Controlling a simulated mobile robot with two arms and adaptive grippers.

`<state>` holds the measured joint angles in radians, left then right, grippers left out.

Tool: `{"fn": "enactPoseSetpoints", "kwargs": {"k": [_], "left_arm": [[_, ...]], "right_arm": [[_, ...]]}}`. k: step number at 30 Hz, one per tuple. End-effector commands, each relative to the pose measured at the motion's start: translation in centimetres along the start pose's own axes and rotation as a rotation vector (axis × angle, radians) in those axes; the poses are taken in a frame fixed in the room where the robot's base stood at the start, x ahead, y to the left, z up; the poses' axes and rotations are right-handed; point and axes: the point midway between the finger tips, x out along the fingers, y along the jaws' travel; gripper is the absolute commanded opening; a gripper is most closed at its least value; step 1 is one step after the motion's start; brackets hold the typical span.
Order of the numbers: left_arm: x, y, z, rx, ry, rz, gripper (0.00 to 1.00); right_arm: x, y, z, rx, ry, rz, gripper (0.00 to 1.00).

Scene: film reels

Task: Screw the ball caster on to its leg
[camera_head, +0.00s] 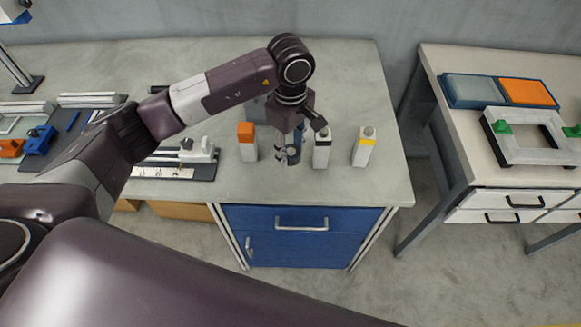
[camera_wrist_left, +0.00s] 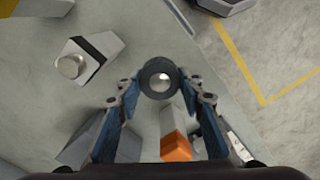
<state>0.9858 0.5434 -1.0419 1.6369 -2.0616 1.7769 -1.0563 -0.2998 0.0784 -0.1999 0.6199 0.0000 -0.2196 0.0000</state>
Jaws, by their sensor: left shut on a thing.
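The ball caster (camera_wrist_left: 160,78) is a dark round housing with a shiny silver ball in its middle. It sits between the fingertips of my left gripper (camera_wrist_left: 162,88) in the left wrist view. In the head view my left gripper (camera_head: 290,150) points down over the bench and is shut on the caster, a small dark cylinder (camera_head: 293,155). Whether a leg stands under the caster is hidden. A pale leg with a black band (camera_head: 321,150) stands just right of the gripper, and a yellow-banded leg (camera_head: 363,147) farther right. An orange-topped leg (camera_head: 248,145) stands to the left.
A fixture (camera_head: 190,160) lies left of the orange-topped leg. A second table (camera_head: 470,125) with a white frame (camera_head: 540,150) stands right, across a gap.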

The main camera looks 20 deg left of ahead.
Motion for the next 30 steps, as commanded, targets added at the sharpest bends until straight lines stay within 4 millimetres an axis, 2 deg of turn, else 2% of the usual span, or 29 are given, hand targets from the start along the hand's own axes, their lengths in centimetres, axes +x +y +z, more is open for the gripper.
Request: {"fn": "enactPoseSetpoints", "kwargs": {"k": [1, 6, 12, 18, 28, 30], "left_arm": [[-1.3, 0.3, -0.1, 0.001, 0.002, 0.009, 0.1], [-5.8, 0.2, 0.0, 0.001, 0.002, 0.006, 0.1], [-9.3, 0.1, 0.0, 0.0, 0.0, 0.002, 0.1], [-10.6, 0.0, 0.0, -0.001, -0.001, -0.001, 0.1], [-10.8, 0.0, 0.0, 0.0, -0.001, -0.001, 0.1], [-10.7, 0.0, 0.0, 0.0, -0.001, -0.001, 0.1]], "right_arm": [[1.0, 0.0, 0.1, 0.0, 0.0, 0.0, 0.0], [2.2, 0.0, 0.2, 0.0, 0.0, 0.0, 0.0], [2.9, 0.0, 0.2, 0.0, 0.0, 0.0, 0.0], [3.1, 0.0, 0.2, -0.001, 0.0, 0.0, 0.0], [3.1, 0.1, 0.3, -0.001, 0.0, 0.001, 0.0], [3.1, 0.1, 0.3, -0.001, 0.0, 0.001, 0.08]]}}
